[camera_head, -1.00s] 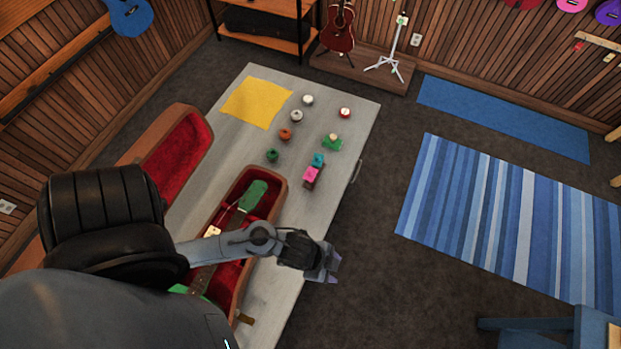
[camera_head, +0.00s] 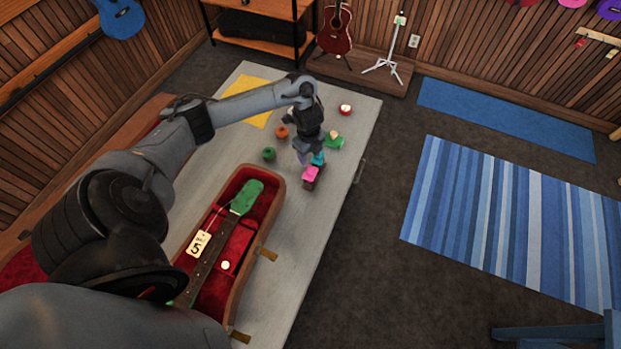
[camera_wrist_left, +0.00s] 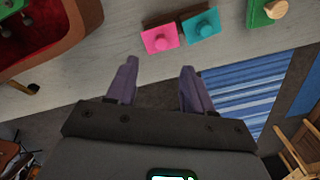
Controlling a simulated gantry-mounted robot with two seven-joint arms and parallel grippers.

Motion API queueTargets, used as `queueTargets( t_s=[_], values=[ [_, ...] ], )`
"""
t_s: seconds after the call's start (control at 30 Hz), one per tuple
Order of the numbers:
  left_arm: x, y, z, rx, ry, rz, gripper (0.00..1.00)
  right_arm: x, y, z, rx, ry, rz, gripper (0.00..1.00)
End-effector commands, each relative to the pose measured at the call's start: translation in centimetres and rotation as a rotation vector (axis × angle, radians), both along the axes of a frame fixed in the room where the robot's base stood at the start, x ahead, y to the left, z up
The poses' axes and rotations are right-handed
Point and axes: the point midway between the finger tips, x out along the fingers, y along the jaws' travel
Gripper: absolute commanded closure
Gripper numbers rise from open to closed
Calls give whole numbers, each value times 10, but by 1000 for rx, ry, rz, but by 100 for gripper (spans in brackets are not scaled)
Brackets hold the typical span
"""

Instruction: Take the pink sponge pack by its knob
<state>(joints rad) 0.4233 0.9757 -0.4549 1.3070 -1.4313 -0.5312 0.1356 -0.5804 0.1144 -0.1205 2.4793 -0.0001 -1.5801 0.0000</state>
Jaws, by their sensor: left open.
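The pink sponge pack (camera_head: 311,174) sits on the grey table near its right edge, beside the teal pack (camera_head: 318,159). My left gripper (camera_head: 303,158) is above the table close to these packs. In the left wrist view my left gripper (camera_wrist_left: 158,88) has its two purple fingers apart with nothing between them, and the pink pack lies beyond the fingertips. My right gripper is in no view.
An open red-lined ukulele case (camera_head: 257,222) holds a green-headed ukulele (camera_head: 205,266) on the near table. A green pack (camera_head: 334,142), an orange item (camera_head: 282,132), a green item (camera_head: 269,154) and a red-and-white item (camera_head: 345,110) stand around. The yellow cloth (camera_head: 257,117) is partly hidden by my arm.

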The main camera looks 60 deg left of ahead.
Motion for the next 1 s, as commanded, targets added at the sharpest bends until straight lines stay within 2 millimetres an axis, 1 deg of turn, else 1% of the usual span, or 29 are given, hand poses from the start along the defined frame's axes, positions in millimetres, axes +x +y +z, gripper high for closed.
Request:
queueTargets(
  t_s=[0.03,0.2,0.3,0.47,0.8,0.9,1.0],
  values=[
    [0,-1,-9,-1,2,2,48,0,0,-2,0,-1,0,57],
    [0,-1,-30,-2,2,2,48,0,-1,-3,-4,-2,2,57],
    [0,-1,-38,-1,2,1,48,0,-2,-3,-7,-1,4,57],
    [1,0,-45,0,1,1,48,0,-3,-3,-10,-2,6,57],
    [3,2,-85,-1,2,1,48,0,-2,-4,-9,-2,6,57],
    [4,3,-91,0,1,0,48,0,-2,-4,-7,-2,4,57],
    [4,3,-93,0,0,-1,48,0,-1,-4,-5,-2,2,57]
  ],
)
